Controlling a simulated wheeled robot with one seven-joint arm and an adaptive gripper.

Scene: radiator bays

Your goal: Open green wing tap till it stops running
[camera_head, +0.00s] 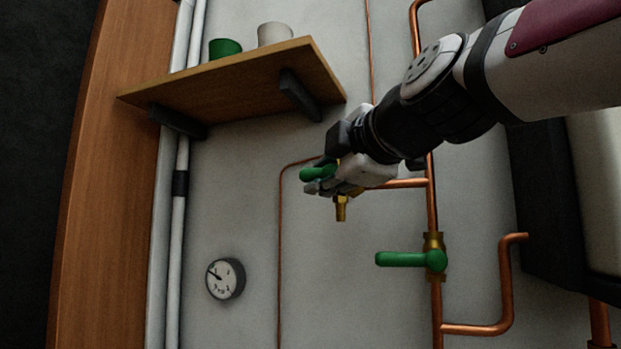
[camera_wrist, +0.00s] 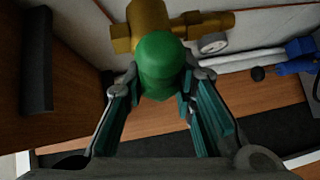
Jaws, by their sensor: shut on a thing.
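The green wing tap (camera_head: 318,173) shows beside my gripper in the head view, on a brass fitting with a spout (camera_head: 341,208) pointing down. In the wrist view the green handle (camera_wrist: 160,66) sits between my fingertips, with the brass body (camera_wrist: 150,25) behind it. My gripper (camera_head: 335,178) is shut on the green handle, one finger on each side of it; it also shows in the wrist view (camera_wrist: 161,88). Part of the tap is hidden by my fingers in the head view. I cannot see any water at the spout.
A second green lever (camera_head: 400,259) sits on a brass valve on the copper pipe (camera_head: 437,300) at lower right. A wooden shelf (camera_head: 240,88) with a green cup (camera_head: 224,47) and a white cup (camera_head: 274,33) is up left of my gripper. A round gauge (camera_head: 226,279) is on the wall.

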